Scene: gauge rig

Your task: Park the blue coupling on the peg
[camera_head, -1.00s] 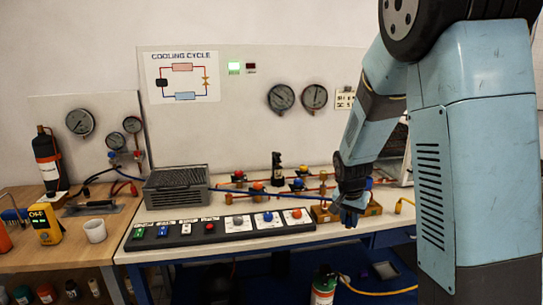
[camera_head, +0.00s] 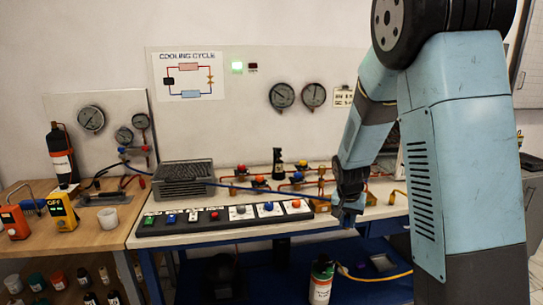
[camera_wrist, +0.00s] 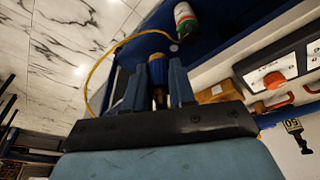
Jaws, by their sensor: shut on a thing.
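My gripper (camera_head: 348,212) hangs at the front edge of the white bench, right of the button strip. In the head view the coupling is small and hard to tell from the fingers. A blue hose (camera_head: 255,189) runs from the gauges at left across the bench toward my gripper. I cannot make out the peg for certain in either view.
The white bench (camera_head: 160,238) carries a button strip (camera_head: 225,217), a grey finned box (camera_head: 183,180), and copper pipes with coloured valves (camera_head: 260,181). A brass-coloured block (camera_head: 322,203) stands left of my gripper. A bottle (camera_head: 321,280) and yellow hose (camera_head: 375,278) are below.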

